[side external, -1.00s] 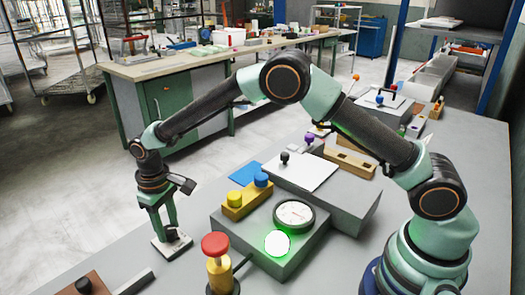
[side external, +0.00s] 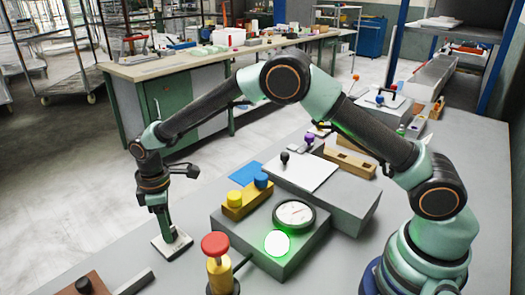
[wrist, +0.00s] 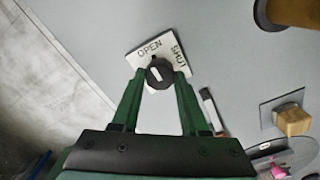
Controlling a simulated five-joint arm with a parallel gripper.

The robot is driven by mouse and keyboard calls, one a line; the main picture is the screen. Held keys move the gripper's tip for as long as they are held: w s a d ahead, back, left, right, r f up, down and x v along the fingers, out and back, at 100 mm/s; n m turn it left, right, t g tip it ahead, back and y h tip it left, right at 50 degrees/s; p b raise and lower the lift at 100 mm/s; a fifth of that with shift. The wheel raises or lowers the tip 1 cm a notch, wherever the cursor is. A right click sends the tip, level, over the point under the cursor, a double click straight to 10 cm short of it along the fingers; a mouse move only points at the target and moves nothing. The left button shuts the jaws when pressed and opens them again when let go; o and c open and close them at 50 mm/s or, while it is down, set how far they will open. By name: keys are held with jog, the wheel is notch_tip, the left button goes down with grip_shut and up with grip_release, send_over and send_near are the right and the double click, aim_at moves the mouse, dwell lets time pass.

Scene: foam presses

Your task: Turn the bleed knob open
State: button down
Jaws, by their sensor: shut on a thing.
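The bleed knob (wrist: 160,72) is a small dark round knob with a white pointer mark, on a white plate (wrist: 140,57) lettered OPEN and SHUT. In the wrist view OPEN is at the upper left and SHUT at the right. The mark appears to lean toward the OPEN side. My gripper (wrist: 160,76) is shut on the knob, with one green finger on each side. In the side view my gripper (side external: 168,236) points down onto the plate (side external: 162,246), and its fingers hide the knob.
A grey press box with a dial gauge (side external: 294,214), a lit green lamp (side external: 277,244) and a yellow block (side external: 240,207) stands to the right. A red mushroom button (side external: 215,244) on a yellow post is in front. The bench left of the press is mostly clear.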

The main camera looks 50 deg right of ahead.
dwell(0.4)
jog(key=shift+c, duration=2.1)
grip_release()
jog(key=shift+r, duration=0.1)
notch_tip(320, 180, up, 12)
